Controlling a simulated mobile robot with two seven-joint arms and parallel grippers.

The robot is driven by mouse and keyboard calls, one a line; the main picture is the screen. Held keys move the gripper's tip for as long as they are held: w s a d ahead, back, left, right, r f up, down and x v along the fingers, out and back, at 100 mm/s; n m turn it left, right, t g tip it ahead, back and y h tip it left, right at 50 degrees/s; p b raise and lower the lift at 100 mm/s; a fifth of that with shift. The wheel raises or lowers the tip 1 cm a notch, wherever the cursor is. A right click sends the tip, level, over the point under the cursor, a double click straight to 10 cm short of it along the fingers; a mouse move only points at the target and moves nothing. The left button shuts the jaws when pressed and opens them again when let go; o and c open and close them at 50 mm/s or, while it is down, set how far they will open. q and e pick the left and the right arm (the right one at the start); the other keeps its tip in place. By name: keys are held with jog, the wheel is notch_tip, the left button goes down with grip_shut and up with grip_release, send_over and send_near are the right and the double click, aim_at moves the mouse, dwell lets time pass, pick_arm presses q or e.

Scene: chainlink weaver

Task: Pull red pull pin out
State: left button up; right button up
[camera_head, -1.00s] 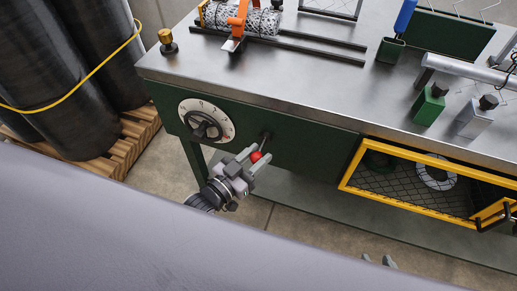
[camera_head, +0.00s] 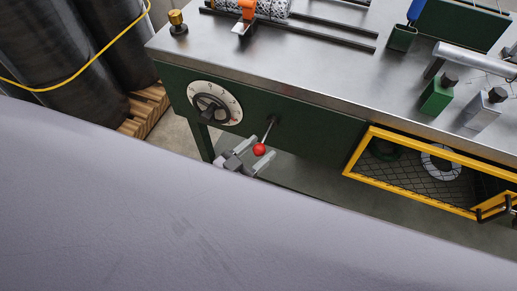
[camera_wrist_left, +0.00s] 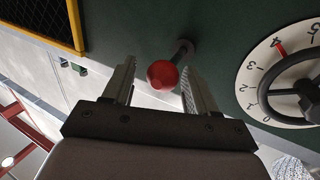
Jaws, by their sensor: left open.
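The red pull pin (camera_head: 259,150) has a round red knob on a thin metal rod that comes out of the green front panel, right of the dial. In the left wrist view the knob (camera_wrist_left: 162,75) shows in the gap between the fingers, with its rod reaching the panel. My left gripper (camera_head: 251,160) is open just below the knob in the head view. In the left wrist view its two fingers (camera_wrist_left: 158,82) stand apart on either side of the knob, with gaps visible. My own grey body hides most of the left arm. My right gripper is out of view.
A black-handled dial (camera_head: 214,107) is on the panel left of the pin. A yellow-framed mesh guard (camera_head: 410,180) is to the right. The metal tabletop (camera_head: 300,75) is above. Dark drums (camera_head: 60,70) on pallets stand at left.

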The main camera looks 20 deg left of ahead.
pick_arm(q)
jog(key=v, duration=0.7)
dwell(0.5)
